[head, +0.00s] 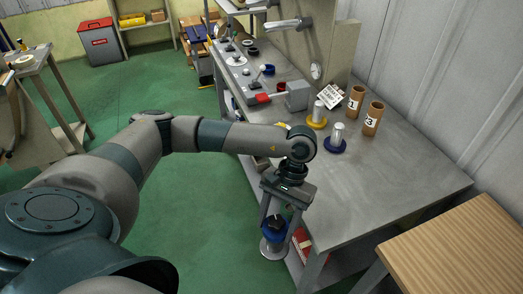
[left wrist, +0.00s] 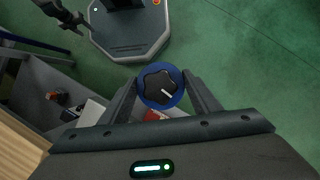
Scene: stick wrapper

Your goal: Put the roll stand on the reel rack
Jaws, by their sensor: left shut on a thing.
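My left gripper (head: 277,212) is shut on the roll stand, in front of the workbench's near edge. The roll stand has a blue disc with a black star knob (left wrist: 158,88) between the fingers in the left wrist view. In the head view its blue part (head: 274,232) shows between the fingers, with a round silver part (head: 272,249) below. It hangs about upright over the floor, beside the lower shelf. I cannot tell for certain which thing is the reel rack. A dark jaw-like shape, probably my right gripper (left wrist: 66,14), is at the upper left of the left wrist view, its opening unclear.
The workbench (head: 410,185) holds silver posts on a yellow base (head: 317,122) and a blue base (head: 335,147), a white label card (head: 331,95), and cardboard tubes marked 1 (head: 355,99) and 3 (head: 373,119). Its front right top is clear. A wooden table (head: 465,245) stands at right.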

